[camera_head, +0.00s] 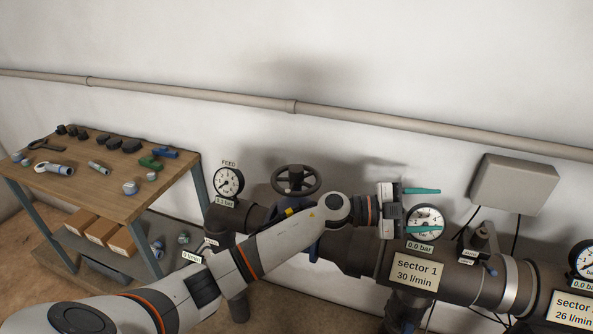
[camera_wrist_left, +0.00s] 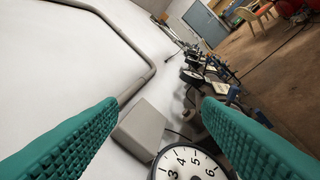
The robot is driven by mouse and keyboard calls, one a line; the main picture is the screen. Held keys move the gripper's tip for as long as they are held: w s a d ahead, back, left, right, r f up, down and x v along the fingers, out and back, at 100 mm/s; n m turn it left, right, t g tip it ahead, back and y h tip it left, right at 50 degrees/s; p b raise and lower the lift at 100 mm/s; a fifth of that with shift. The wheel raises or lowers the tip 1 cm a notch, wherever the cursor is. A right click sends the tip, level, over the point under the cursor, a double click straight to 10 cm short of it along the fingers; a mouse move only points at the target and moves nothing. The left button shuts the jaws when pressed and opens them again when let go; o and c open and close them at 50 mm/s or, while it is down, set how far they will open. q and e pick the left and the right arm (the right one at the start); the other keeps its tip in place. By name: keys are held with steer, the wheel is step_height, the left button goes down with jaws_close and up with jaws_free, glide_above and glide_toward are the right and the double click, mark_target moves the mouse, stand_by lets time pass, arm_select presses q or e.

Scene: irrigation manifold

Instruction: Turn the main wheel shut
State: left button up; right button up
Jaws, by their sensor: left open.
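The main wheel (camera_head: 296,180) is a dark spoked handwheel on top of the pipe, left of centre in the head view. My left forearm crosses in front of the pipe just below it. My left gripper (camera_head: 428,205) is to the right of the wheel, apart from it, with its fingers pointing right in front of the sector 1 gauge (camera_head: 425,224). In the left wrist view the fingers are wide apart, and a gauge dial (camera_wrist_left: 190,166) shows close by at the bottom. The wheel is not in that view. My right gripper is not in view.
A supply gauge (camera_head: 228,182) stands left of the wheel. A grey box (camera_head: 514,185) is on the wall at right. The manifold pipe (camera_head: 455,279) carries a sector 1 sign (camera_head: 414,272). A workbench (camera_head: 100,190) with loose fittings stands at left.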

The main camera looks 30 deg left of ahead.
arm_select(q)
steer(key=w+a+m+g+y, duration=0.2)
steer(key=a+m+g+y, duration=0.15)
steer(key=a+g, duration=0.2)
steer(key=n+g+y, duration=0.4)
steer(key=n+y, duration=0.4)
steer(key=y, duration=0.5)
glide_toward(296, 168)
steer(key=shift+m, duration=0.35)
step_height(296, 168, down, 11)
steer(key=p, duration=0.3)
steer(key=shift+a, duration=0.1)
steer(key=shift+c, duration=0.6)
steer(key=c, duration=0.9)
